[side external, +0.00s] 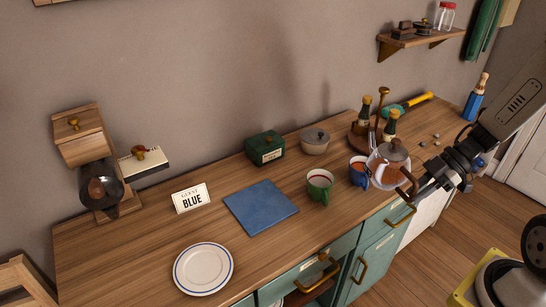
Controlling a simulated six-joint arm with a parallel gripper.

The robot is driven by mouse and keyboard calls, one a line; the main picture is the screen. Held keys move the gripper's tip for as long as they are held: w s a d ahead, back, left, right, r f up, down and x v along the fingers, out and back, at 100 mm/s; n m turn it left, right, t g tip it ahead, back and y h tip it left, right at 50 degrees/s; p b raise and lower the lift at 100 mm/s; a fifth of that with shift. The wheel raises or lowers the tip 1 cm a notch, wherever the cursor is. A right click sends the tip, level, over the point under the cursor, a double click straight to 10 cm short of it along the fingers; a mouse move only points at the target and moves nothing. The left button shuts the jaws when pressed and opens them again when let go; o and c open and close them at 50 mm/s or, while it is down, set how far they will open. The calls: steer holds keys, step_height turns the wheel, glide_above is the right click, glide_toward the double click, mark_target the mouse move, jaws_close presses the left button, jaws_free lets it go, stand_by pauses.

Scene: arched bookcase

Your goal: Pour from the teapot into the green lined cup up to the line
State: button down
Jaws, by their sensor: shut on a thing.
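The teapot (388,172) is clear, with a grey lid and brown liquid inside. It looks about upright near the counter's right front edge; I cannot tell whether its base touches the counter. My gripper (414,185) comes in from the right and is shut on the teapot's dark handle. The green cup (319,188) stands upright left of the teapot, with a pale band on its side and dark reddish contents. Its line and exact level are too small to read. A blue cup (358,173) with brownish contents stands between them, close to the teapot.
Behind the teapot are dark bottles (364,112) on a round wooden stand. The counter around the green cup's front is clear.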

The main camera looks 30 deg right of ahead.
mark_target(401, 195)
stand_by(0.3)
steer(key=n+g, duration=0.1)
steer(key=w+a+n+g, duration=0.1)
steer(key=shift+w+a+f+n+y, duration=0.1)
steer(key=shift+a+f+n+y, duration=0.05)
steer(key=shift+a+n+y, duration=0.2)
steer(key=shift+w+a+f+n+g, duration=0.15)
steer(key=shift+w+a+n+g, duration=0.2)
steer(key=shift+n+g, duration=0.45)
steer(key=shift+w+a+f+n+g, duration=0.15)
steer(key=shift+a+n+g, duration=0.3)
steer(key=shift+n, duration=0.5)
steer(key=shift+d+f, duration=0.1)
steer(key=shift+f, duration=0.1)
steer(key=shift+s+f+m+g, duration=0.1)
steer(key=shift+f+m+g, duration=0.3)
steer(key=shift+g, duration=0.25)
steer(key=shift+r, duration=0.3)
stand_by(0.3)
steer(key=shift+r+m+g, duration=0.3)
steer(key=shift+r+g, duration=0.3)
steer(key=shift+r, duration=0.1)
stand_by(3.3)
